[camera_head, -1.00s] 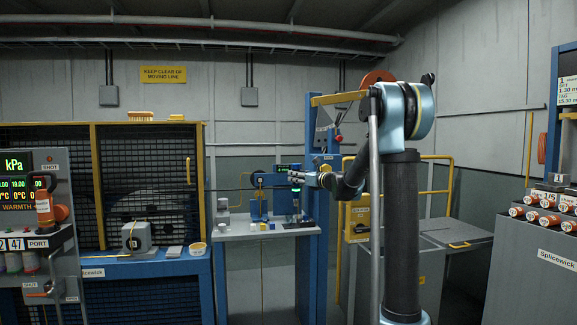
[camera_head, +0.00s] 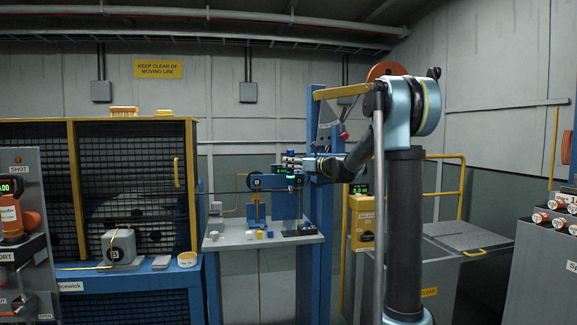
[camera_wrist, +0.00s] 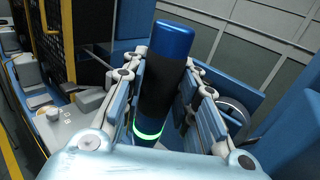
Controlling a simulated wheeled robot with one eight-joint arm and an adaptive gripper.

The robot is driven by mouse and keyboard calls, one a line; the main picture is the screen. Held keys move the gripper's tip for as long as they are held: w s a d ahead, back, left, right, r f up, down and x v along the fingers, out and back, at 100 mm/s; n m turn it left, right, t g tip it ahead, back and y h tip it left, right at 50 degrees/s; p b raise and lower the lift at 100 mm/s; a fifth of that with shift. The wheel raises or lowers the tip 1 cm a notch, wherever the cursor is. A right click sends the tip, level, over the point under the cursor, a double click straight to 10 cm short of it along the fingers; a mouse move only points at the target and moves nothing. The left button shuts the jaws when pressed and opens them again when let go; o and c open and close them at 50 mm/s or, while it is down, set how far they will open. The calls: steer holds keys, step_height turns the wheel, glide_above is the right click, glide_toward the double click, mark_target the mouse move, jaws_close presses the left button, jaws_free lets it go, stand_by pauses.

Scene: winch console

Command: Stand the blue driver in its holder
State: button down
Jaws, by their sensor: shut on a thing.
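The blue driver (camera_wrist: 172,40) is a thick upright cylinder with a blue top, a black band and a glowing green ring low down. My gripper (camera_wrist: 164,88) is shut on it in the wrist view, with finger pads on both sides of the black band. In the head view my gripper (camera_head: 293,164) holds the driver above the grey bench (camera_head: 225,240), and the green ring shows just below the fingers. A small dark base (camera_head: 299,232) lies on the bench under the gripper; I cannot tell whether it is the holder.
A blue stand (camera_head: 257,212) and several small blocks are on the bench, left of the dark base. A blue post (camera_head: 320,200) rises close at the right. A yellow box (camera_head: 361,218) stands further right. A mesh cage (camera_head: 130,160) is at the left.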

mark_target(292, 180)
steer(key=shift+a+f, duration=0.25)
steer(key=shift+f, duration=0.9)
steer(key=shift+a+f, duration=0.2)
steer(key=shift+f, duration=0.9)
steer(key=shift+s+f, duration=0.1)
steer(key=shift+f, duration=1.35)
steer(key=shift+s+d+f, duration=0.15)
steer(key=shift+f, duration=0.15)
